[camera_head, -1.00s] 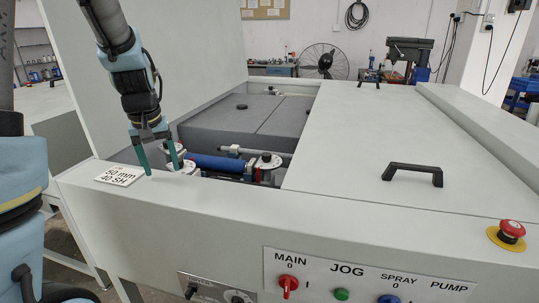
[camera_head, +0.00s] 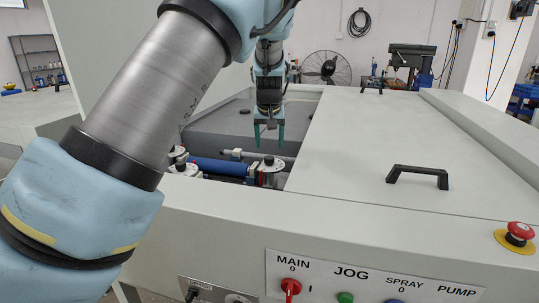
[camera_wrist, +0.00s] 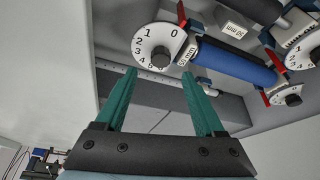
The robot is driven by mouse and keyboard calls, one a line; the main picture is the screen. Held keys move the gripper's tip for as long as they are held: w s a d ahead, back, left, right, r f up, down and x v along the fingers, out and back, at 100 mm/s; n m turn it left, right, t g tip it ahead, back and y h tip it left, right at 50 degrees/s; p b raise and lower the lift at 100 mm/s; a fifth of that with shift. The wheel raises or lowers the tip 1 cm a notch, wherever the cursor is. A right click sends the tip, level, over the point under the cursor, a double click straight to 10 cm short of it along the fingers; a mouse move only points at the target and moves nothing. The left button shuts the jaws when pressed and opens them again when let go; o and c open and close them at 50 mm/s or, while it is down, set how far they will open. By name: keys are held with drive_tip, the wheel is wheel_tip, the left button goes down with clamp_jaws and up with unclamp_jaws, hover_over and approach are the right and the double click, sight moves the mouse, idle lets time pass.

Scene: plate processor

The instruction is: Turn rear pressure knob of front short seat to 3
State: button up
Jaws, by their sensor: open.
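A blue roller (camera_head: 220,167) lies in the open bay, with white numbered dials and black knobs at its ends. In the head view the right-end dial (camera_head: 271,167) is nearest below my gripper (camera_head: 269,144); others sit at the left end (camera_head: 184,168). The wrist view shows a dial (camera_wrist: 157,47) with its 0 near a red pointer (camera_wrist: 182,14), and another dial (camera_wrist: 289,94) at the right. I cannot tell which is the rear pressure knob. My gripper (camera_wrist: 158,72) is open and empty, pointing down, its green fingers apart from the dials.
A flat light cover (camera_head: 370,150) with a black handle (camera_head: 418,175) lies right of the bay. A tall panel rises at the left. The front control panel (camera_head: 370,280) and red emergency button (camera_head: 520,232) are nearer. Dark plates (camera_head: 225,125) lie behind the roller.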

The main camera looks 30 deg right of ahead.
sight(269, 158)
drive_tip(key=p+x, duration=0.1)
drive_tip(key=x, duration=0.6)
drive_tip(key=shift+a+p, duration=0.1)
drive_tip(key=shift+p, duration=0.3)
drive_tip(key=shift+c, duration=0.4)
clamp_jaws()
